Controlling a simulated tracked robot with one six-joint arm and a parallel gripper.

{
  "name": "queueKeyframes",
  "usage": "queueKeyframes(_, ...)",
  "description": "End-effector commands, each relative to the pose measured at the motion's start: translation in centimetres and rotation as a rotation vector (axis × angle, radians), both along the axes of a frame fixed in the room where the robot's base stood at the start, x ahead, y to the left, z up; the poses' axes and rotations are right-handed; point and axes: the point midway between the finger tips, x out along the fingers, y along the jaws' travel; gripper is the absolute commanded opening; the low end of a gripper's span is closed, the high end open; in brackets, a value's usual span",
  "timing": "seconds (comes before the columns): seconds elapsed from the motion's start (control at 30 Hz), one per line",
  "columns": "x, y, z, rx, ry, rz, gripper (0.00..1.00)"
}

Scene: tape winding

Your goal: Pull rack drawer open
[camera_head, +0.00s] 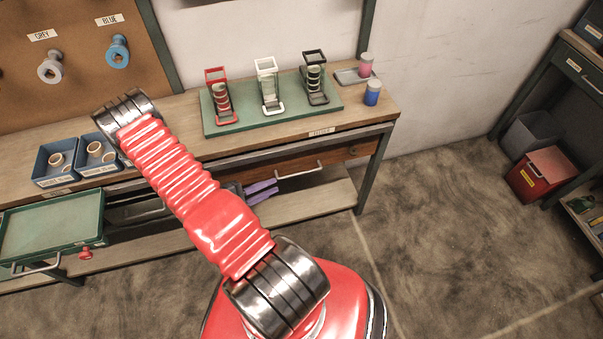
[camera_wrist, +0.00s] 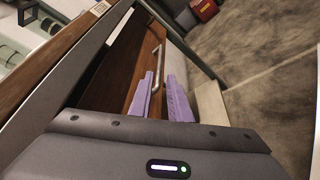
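A drawer with a brown wooden front (camera_head: 334,155) sits under the bench top and looks closed. Its silver bar handle (camera_head: 301,170) faces out. In the wrist view, the wooden front (camera_wrist: 124,66) runs along the left, and the handle (camera_wrist: 157,68) stands upright just beyond my fingertips. My gripper (camera_head: 275,187) has two purple fingers, partly hidden behind my red arm in the head view. In the wrist view, my gripper (camera_wrist: 164,76) is open, with a gap between the fingers and nothing held. I cannot tell whether a finger touches the handle.
A green tray-like drawer (camera_head: 52,225) sticks out at the left. The bench top carries a green board (camera_head: 258,122) with three spool holders, and blue bins (camera_head: 99,153). A lower shelf (camera_head: 306,201) lies under the drawer. Floor (camera_head: 440,215) to the right is clear.

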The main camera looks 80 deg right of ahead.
Motion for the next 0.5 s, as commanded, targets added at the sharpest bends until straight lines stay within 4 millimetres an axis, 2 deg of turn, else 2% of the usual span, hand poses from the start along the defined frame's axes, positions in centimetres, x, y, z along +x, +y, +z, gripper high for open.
queueKeyframes(0.3,-0.2,-0.1,0.0,0.002,0.002,-0.002,0.17)
queueKeyframes(0.5,-1.0,-1.1,-0.3,0.002,0.002,-0.004,0.17)
